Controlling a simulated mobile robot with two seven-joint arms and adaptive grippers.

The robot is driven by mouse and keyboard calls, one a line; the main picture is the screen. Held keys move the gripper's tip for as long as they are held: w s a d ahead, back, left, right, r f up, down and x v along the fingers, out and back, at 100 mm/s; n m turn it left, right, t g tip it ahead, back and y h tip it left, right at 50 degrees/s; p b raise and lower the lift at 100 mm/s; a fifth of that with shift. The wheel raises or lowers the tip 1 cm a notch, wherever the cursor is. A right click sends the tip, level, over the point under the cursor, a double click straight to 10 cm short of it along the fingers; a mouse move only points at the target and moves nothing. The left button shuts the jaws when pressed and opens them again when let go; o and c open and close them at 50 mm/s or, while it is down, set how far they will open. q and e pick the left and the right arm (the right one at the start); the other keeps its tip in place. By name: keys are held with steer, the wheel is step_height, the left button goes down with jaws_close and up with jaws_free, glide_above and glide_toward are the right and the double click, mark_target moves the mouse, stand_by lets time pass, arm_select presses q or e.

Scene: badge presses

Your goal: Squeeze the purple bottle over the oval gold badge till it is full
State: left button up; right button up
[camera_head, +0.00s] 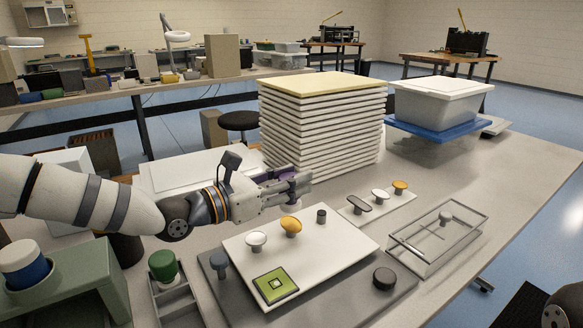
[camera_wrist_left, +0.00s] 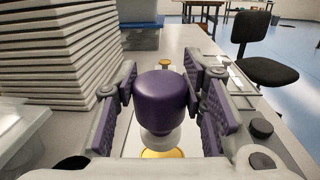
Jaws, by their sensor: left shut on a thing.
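My left gripper (camera_head: 298,184) is shut on the purple bottle (camera_wrist_left: 162,98), which sits between its purple-padded fingers in the left wrist view. The bottle's pale lower end points down. A gold badge (camera_wrist_left: 162,153) shows just below that end, partly hidden by the bottle. In the head view a gold badge (camera_head: 291,225) stands on a post on the white board (camera_head: 335,253), below the gripper. Another gold-topped badge (camera_head: 400,186) stands on a small plate farther right. How full the badge is cannot be told. My right gripper is out of view.
A white-topped post (camera_head: 256,239), a dark post (camera_head: 321,215) and a green square piece (camera_head: 275,286) share the board. A tall stack of white trays (camera_head: 320,130) stands behind. A clear case (camera_head: 438,238) lies at right. A green-capped bottle (camera_head: 163,265) stands at left.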

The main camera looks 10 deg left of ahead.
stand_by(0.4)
arm_select(q)
steer(key=shift+d, duration=0.1)
stand_by(0.4)
steer(key=shift+f+p, duration=0.15)
steer(key=shift+p, duration=0.2)
steer(key=shift+o, duration=0.4)
steer(key=shift+o, duration=0.9)
steer(key=c, duration=0.6)
